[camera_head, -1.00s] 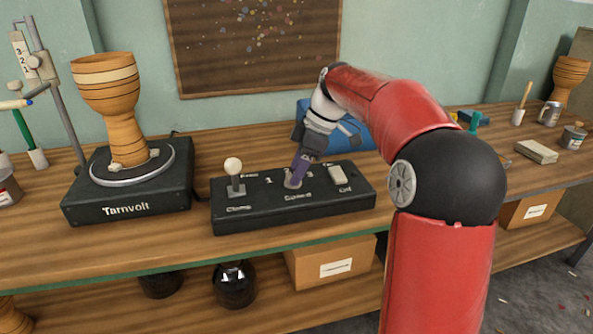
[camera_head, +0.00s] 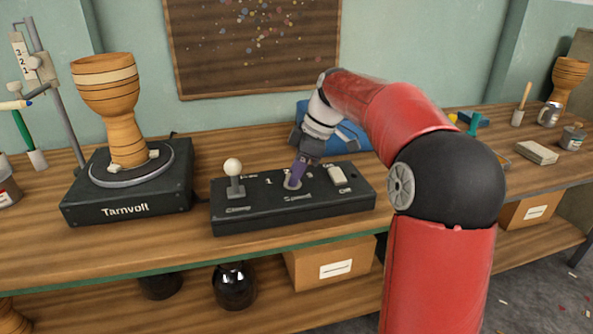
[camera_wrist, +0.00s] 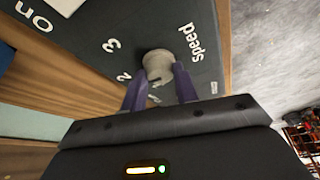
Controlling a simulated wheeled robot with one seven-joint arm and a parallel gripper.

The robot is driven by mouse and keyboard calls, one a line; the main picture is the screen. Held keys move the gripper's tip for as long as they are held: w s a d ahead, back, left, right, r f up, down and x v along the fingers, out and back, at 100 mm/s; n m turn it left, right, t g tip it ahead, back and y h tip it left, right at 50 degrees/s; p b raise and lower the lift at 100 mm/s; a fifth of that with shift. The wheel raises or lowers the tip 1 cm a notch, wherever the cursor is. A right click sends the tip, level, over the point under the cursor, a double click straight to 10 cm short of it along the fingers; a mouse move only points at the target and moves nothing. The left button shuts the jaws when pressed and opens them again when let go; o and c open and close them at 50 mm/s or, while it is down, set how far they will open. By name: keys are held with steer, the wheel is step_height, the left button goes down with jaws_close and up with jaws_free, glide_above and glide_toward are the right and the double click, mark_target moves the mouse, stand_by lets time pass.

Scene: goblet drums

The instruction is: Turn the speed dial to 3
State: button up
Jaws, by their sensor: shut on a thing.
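The speed dial (camera_wrist: 158,66) is a pale round knob on the black control box (camera_head: 225,215), above the word "Speed". My gripper (camera_head: 292,182) reaches down to it from behind. In the wrist view its two purple fingers (camera_wrist: 160,82) are shut on the dial, one on each side. The numbers 2 and 3 show beside the dial in the wrist view. In the head view a 1 shows to its left, and my fingers cover part of the scale. I cannot tell which number the dial points to.
A clamp lever (camera_head: 233,175) with a white ball stands left of the dial. A goblet drum (camera_head: 115,110) stands on the Tarnvolt turntable (camera_head: 125,208) farther left.

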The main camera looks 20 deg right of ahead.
steer(key=m, duration=0.2)
steer(key=m+t+b, duration=0.1)
steer(key=m, duration=0.1)
steer(key=m+t+h, duration=0.1)
steer(key=shift+s+a+m+b, duration=0.2)
steer(key=shift+s+m+b, duration=0.05)
steer(key=shift+m+b, duration=0.15)
steer(key=m+h, duration=0.1)
steer(key=m, duration=0.1)
steer(key=m+h, duration=0.1)
steer(key=m, duration=0.2)
steer(key=shift+a+m+t, duration=0.15)
steer(key=shift+m+t, duration=0.15)
steer(key=shift+t, duration=0.1)
steer(key=o, duration=1)
steer(key=shift+c, duration=0.2)
steer(key=a+p+v, duration=0.1)
steer(key=v, duration=0.6)
steer(key=shift+s+d+r, duration=0.25)
steer(key=shift+d+r, duration=0.1)
steer(key=shift+d, duration=0.15)
